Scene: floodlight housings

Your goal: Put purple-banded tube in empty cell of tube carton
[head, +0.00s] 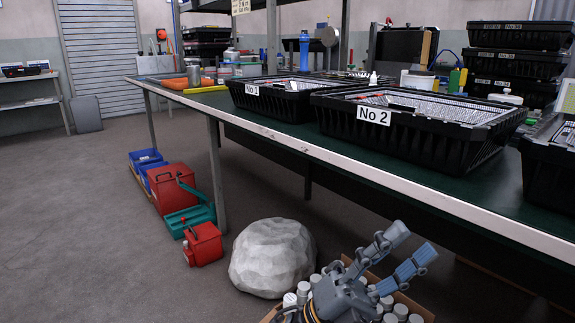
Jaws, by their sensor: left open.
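A brown tube carton (416,307) stands low at the bottom edge, beside the table's near side. Several grey and white capped tubes (400,311) stand in it. Its lower part is cut off, and my gripper hides much of its middle. I cannot make out an empty cell. No purple band shows on any tube in view. My left gripper (411,244) is above the carton, its two blue-grey fingers spread and pointing up and right, with nothing between them. My right gripper is out of view.
A large pale rock (272,258) lies on the floor just left of the carton. The long green-topped table (290,133) holds black crates marked No 1 (285,105) and No 2 (420,135). Red boxes (203,244) stand further left.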

